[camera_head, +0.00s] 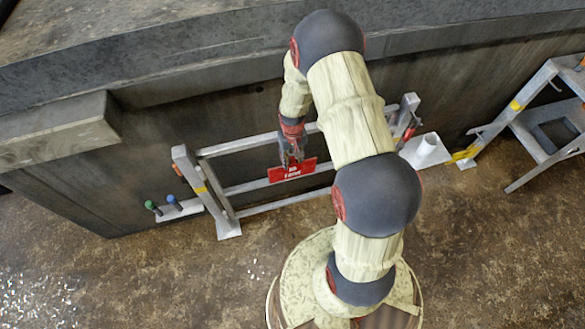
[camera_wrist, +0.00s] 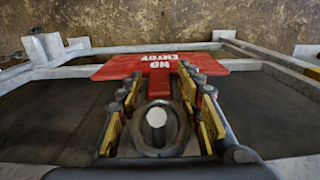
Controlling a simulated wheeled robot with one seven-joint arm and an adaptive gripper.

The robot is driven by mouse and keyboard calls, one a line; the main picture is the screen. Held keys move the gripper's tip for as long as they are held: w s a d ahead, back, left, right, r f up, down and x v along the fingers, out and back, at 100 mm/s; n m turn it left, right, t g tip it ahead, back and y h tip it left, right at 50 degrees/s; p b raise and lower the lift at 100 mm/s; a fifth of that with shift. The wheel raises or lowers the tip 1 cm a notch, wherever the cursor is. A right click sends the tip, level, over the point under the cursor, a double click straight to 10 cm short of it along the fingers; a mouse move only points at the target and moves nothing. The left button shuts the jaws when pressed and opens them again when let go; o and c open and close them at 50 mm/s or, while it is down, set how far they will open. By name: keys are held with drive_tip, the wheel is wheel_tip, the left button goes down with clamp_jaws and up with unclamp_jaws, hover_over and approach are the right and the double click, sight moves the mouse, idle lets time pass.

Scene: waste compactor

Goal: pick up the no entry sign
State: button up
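The no entry sign (camera_head: 292,172) is a red plate with white lettering, at the metal frame's rails in the head view. In the wrist view the sign (camera_wrist: 120,68) lies ahead of my fingers, its lettering upside down. A narrow red part of it reaches back between the fingers. My gripper (camera_head: 291,158) points down at the sign's upper edge. In the wrist view my gripper (camera_wrist: 160,80) looks open, with its fingers on either side of the narrow red part and small gaps beside it. Contact is hard to judge.
The grey metal frame (camera_head: 205,195) stands against the dark compactor wall (camera_head: 130,150). Green and blue knobs (camera_head: 172,201) are left of it. A white cylindrical object (camera_head: 427,147) and a step ladder (camera_head: 540,130) are to the right. The brown floor in front is mostly clear.

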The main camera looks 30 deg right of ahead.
clamp_jaws()
idle(0.6)
